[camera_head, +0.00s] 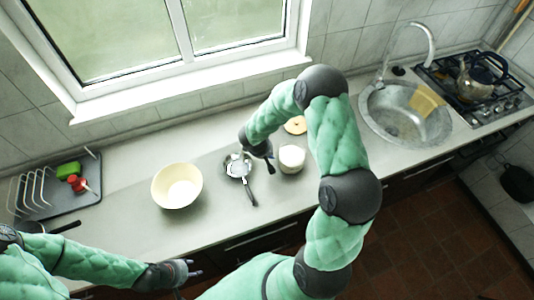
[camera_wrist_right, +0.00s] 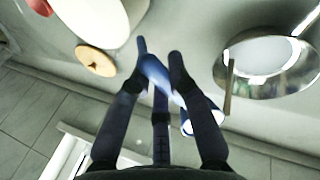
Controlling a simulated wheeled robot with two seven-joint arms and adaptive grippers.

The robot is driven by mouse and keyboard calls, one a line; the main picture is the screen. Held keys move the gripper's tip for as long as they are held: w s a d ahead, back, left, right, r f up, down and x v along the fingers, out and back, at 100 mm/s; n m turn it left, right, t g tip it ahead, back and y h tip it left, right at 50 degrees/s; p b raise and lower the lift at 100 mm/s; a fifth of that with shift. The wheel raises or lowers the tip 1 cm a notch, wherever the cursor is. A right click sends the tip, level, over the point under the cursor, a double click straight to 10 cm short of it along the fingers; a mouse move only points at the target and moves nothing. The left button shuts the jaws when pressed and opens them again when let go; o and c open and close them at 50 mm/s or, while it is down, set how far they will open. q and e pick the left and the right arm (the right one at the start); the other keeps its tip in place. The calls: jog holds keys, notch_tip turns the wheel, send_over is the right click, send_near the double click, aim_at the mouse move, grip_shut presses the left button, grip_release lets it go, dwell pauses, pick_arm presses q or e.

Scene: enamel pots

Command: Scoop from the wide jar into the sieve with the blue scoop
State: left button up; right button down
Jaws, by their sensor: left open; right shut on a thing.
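The wide jar (camera_head: 291,159) is white and stands uncovered on the counter; it also shows at the top left of the right wrist view (camera_wrist_right: 88,18). The metal sieve (camera_head: 239,167) lies left of it, its dark handle toward the front edge; its round form shows in the right wrist view (camera_wrist_right: 222,72). My right gripper (camera_head: 268,165) is above the counter between them. In the right wrist view it is shut on the blue scoop (camera_wrist_right: 154,70), which slants between the fingers. The scoop's contents cannot be made out. My left gripper (camera_head: 192,268) is open and empty at the front edge.
A round wooden lid (camera_head: 295,125) lies behind the jar. A cream bowl (camera_head: 177,187) stands left of the sieve. A dish rack (camera_head: 62,187) holds a green sponge (camera_head: 68,170). The sink (camera_head: 404,112) and stove (camera_head: 474,92) are at right. The counter right of the jar is clear.

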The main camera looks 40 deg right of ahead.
jog(key=shift+s+a+f+h+b, duration=0.1)
jog(key=shift+a+f+h+b, duration=0.2)
jog(key=shift+f+b, duration=0.6)
jog(key=a+t+h+b, duration=0.1)
jog(key=h+b, duration=0.3)
jog(key=b, duration=0.2)
jog(key=s+a+r+t+h+b, duration=0.1)
jog(key=a+t+h+b, duration=0.1)
jog(key=h+b, duration=0.2)
jog(key=s+a+r+t+h+b, duration=0.1)
jog(key=a+h+b, duration=0.1)
jog(key=b, duration=0.6)
jog(key=shift+r+t+h, duration=0.1)
jog(key=shift+t+h, duration=0.2)
jog(key=shift+h, duration=0.6)
dwell(1.4)
